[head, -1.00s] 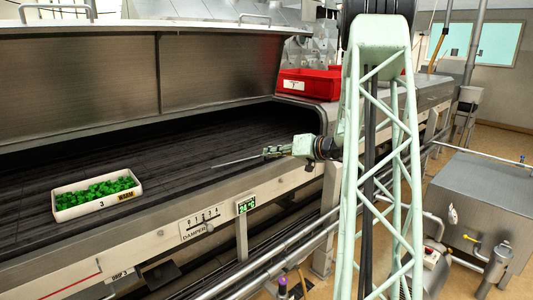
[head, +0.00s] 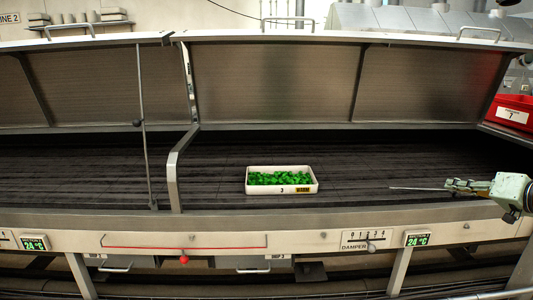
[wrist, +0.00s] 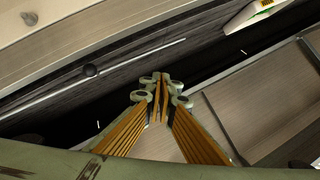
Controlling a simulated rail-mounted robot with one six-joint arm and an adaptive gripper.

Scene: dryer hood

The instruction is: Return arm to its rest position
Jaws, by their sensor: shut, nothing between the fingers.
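My gripper (head: 452,186) is at the right of the head view, low over the dark belt near the dryer's front edge. It points left. In the wrist view, its green fingertips (wrist: 161,90) are together and empty. A thin light rod (head: 415,188) extends left from the fingertips in the head view; I cannot tell whether it touches them. A rod with a dark ball (wrist: 90,70) lies beyond the fingers in the wrist view.
A white tray of green pieces (head: 250,187) sits on the belt (head: 350,165), left of my gripper and clear of it. The raised hood (head: 275,85) stands behind. A red bin (head: 515,113) is at the right. The front rail (head: 250,222) carries the damper lever (head: 372,246).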

